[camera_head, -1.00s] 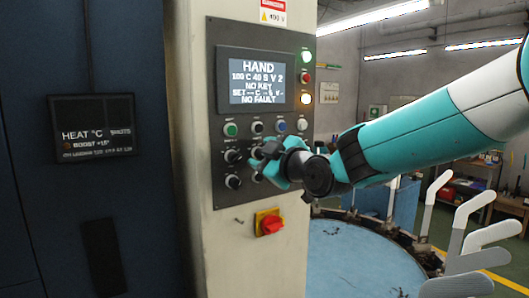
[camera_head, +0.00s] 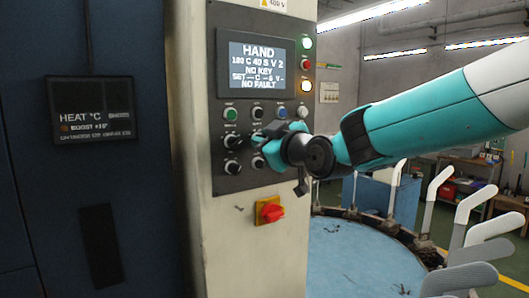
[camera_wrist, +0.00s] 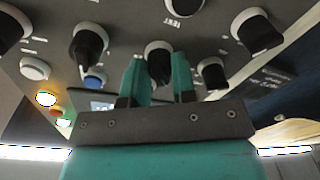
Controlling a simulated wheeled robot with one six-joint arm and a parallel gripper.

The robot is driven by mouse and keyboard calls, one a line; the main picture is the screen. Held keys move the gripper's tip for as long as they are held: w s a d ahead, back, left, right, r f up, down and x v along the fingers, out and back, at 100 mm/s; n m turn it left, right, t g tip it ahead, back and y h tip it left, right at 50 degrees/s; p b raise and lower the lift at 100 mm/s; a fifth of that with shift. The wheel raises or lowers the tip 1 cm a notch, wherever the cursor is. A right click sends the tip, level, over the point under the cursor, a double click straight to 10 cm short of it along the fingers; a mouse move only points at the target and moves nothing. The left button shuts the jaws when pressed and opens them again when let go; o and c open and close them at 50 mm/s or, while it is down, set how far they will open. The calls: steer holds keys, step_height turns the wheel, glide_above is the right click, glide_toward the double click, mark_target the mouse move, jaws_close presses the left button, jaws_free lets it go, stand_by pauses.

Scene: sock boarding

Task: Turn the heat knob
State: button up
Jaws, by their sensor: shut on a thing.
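The grey control panel (camera_head: 219,185) carries two rows of black knobs below its buttons. My gripper (camera_head: 262,146) is at the right part of the upper knob row, and its teal fingers hide part of that row. In the wrist view, my gripper (camera_wrist: 158,82) has one teal finger on each side of a black knob (camera_wrist: 158,60) and is shut on it. The knob labels are too small to read, so I cannot tell from them which is the heat knob. The display (camera_head: 257,65) reads HAND, 100 C, NO KEY and NO FAULT.
A red switch (camera_head: 271,212) on a yellow plate sits below the panel. A dark screen (camera_head: 94,110) marked HEAT °C is on the blue cabinet at left. A round blue table (camera_head: 365,262) with upright pale boards (camera_head: 437,190) stands at right.

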steer(key=m+b, duration=0.6)
steer(key=m, duration=0.1)
steer(key=m+b, duration=0.3)
steer(key=m, duration=0.1)
steer(key=shift+f+t, duration=0.25)
steer(key=shift+t, duration=0.05)
steer(key=shift+m+b, duration=0.5)
steer(key=shift+m, duration=0.7)
steer(key=shift+r, duration=0.1)
steer(key=o, duration=0.9)
steer(key=shift+d, duration=0.1)
steer(key=b+v, duration=0.6)
steer(key=v, duration=1.1)
steer(key=shift+s, duration=0.3)
